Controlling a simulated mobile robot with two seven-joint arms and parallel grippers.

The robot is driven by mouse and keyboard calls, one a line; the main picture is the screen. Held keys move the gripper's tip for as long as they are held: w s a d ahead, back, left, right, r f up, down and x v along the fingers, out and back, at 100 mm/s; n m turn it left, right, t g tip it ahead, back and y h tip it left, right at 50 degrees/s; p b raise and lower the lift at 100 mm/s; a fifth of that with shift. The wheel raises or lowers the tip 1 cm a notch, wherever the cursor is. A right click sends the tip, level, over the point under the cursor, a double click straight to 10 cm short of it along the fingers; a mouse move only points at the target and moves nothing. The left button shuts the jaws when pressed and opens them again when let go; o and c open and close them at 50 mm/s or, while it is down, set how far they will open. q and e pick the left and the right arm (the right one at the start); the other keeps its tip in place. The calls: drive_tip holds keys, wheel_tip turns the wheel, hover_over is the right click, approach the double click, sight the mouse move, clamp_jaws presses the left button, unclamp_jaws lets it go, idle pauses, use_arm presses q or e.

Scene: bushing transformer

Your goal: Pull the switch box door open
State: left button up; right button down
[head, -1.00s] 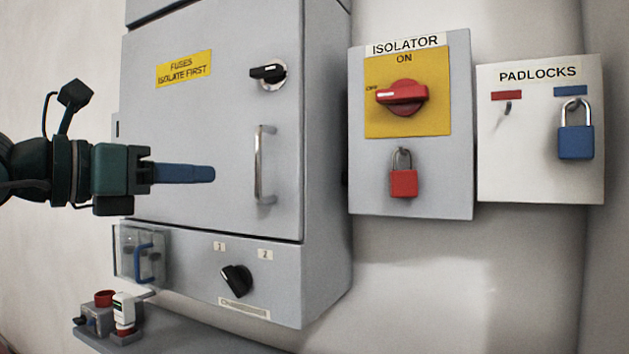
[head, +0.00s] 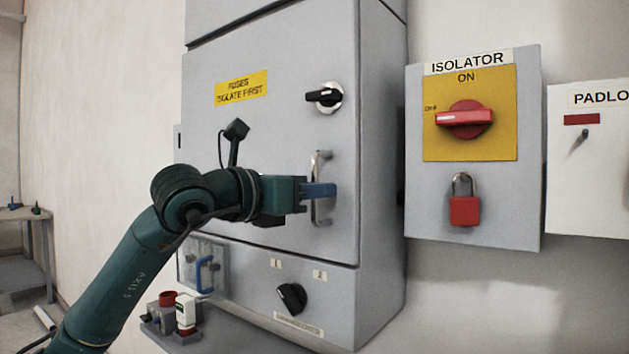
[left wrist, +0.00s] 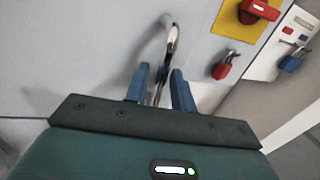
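The grey switch box door (head: 225,150) looks shut. It carries a yellow fuses label, a black turn knob (head: 325,97) and an upright metal bar handle (head: 319,164). My left gripper (head: 326,190) is at the handle's middle, its blue fingers overlapping the bar in the head view. In the left wrist view the two blue fingers (left wrist: 162,88) are apart, with the handle (left wrist: 172,45) running between them. A gap shows beside the bar, so the gripper looks open around it. My right gripper is in neither view.
An isolator box (head: 470,205) with a red switch and a red padlock (head: 464,210) hangs to the right, beside a padlock board (head: 590,180). Below the door are a black rotary knob (head: 291,297) and a small shelf with parts. A table (head: 35,215) stands far left.

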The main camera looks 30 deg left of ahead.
use_arm(q)
drive_tip(key=shift+w, duration=0.25)
clamp_jaws()
idle(0.4)
